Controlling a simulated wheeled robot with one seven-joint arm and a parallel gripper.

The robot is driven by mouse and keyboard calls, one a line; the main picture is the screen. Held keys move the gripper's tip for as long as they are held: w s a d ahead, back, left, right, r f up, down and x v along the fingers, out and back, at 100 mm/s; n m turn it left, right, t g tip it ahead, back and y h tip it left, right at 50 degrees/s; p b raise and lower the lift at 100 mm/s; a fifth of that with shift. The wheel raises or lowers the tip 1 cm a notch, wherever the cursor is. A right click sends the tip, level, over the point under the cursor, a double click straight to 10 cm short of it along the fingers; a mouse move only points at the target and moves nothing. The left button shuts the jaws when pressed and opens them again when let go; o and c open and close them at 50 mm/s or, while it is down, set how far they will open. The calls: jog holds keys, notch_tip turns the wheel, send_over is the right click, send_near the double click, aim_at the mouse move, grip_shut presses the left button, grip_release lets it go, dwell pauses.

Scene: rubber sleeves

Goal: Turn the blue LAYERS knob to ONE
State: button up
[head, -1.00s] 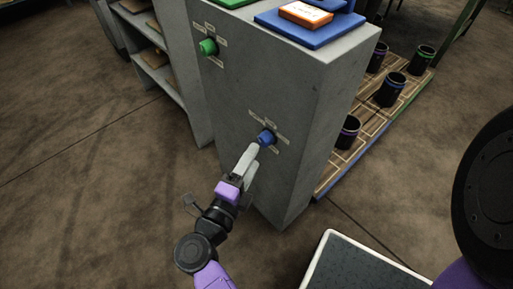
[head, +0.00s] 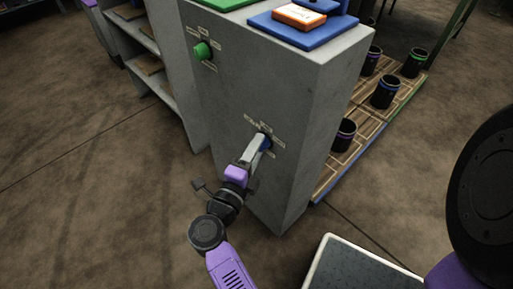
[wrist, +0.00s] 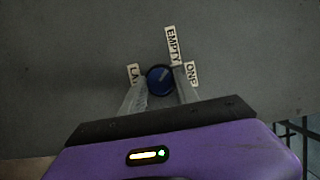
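The blue knob (head: 265,142) is on the front face of the grey cabinet (head: 285,190). In the wrist view the knob (wrist: 159,78) has a pale line that seems to point up and to the right. Around it are a partly hidden label starting "LA" (wrist: 133,73), an EMPTY label (wrist: 173,44) above right and a ONE label (wrist: 191,73) at right. My gripper (wrist: 160,84) has one finger on each side of the knob, close to its edges. Whether the fingers press on it or stand slightly apart is not clear.
A green knob (head: 202,50) sits higher on the cabinet. A blue tray (head: 303,35) with an orange-and-white box (head: 299,16) is on top. Dark cups (head: 385,92) stand on a slatted platform at right. Shelves (head: 167,65) are at left.

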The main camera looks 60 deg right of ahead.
grip_shut()
jog(key=shift+f+m+b, duration=0.15)
jog(key=shift+m+b, duration=0.15)
jog(key=shift+b, duration=0.1)
jog(key=m+h+b, duration=0.1)
jog(key=m+b, duration=0.2)
jog(key=m, duration=0.1)
jog(key=m+g+h+b, duration=0.1)
jog(key=m+h+b, duration=0.1)
jog(key=m+b, duration=0.2)
jog(key=shift+w+f+m, duration=0.1)
jog(key=shift+f+m, duration=0.05)
jog(key=shift+m, duration=0.25)
jog(key=shift+g+b, duration=0.3)
jog(key=shift+g, duration=0.1)
jog(key=o, duration=1.1)
grip_release()
